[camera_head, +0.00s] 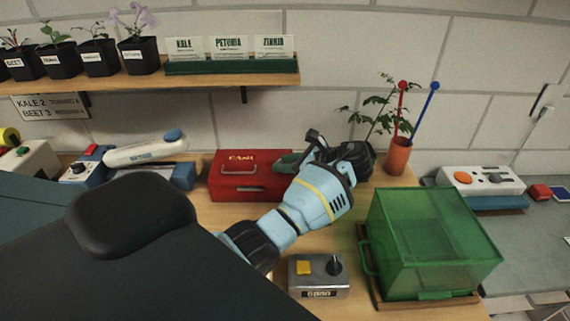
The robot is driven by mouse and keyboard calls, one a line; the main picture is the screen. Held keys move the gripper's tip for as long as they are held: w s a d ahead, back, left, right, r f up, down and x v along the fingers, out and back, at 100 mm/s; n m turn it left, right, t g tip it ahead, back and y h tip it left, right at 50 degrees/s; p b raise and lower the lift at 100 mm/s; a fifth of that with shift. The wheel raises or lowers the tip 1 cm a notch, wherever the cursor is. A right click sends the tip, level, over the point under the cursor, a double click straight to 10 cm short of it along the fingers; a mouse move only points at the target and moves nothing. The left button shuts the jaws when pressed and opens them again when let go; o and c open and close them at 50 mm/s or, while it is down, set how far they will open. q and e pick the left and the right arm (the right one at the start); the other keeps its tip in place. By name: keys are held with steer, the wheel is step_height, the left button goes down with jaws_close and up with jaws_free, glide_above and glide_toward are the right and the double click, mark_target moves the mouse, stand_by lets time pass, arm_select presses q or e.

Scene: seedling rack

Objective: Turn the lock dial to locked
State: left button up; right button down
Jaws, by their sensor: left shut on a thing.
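My left gripper (340,153) is behind the box, beside the red cash box (240,176). It is shut on a dark thing mostly hidden by the gripper, below a leafy plant (373,120). My right gripper is not in view.
A green clear-walled case (430,245) stands right of the grey box. A terracotta cup (398,157) holds red and blue sticks. A white panel (482,180) with an orange button is at right. Devices stand at left, below a shelf (200,84) with potted seedlings.

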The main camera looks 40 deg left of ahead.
arm_select(q)
steer(key=shift+w+n+g+h, duration=0.2)
steer(key=shift+n+g+h, duration=0.1)
steer(key=shift+n+g, duration=0.5)
steer(key=shift+w+n+g+h, duration=0.15)
steer(key=shift+n+g+h, duration=0.15)
steer(key=shift+n+g, duration=0.45)
steer(key=shift+w+a+n+g+h+b, duration=0.15)
steer(key=shift+n+g+h+b, duration=0.35)
steer(key=shift+n+g, duration=0.35)
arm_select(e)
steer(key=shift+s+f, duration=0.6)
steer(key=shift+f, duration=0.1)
arm_select(q)
steer(key=shift+g, duration=0.3)
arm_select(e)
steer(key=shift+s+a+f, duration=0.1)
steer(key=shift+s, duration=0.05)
arm_select(q)
steer(key=shift+w+a+r+n+g+h, duration=0.1)
steer(key=shift+a+n+g+h, duration=0.1)
steer(key=shift+n+g+h, duration=0.3)
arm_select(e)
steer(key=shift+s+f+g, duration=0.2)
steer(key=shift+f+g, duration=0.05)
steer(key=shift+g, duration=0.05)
arm_select(q)
steer(key=o, duration=1)
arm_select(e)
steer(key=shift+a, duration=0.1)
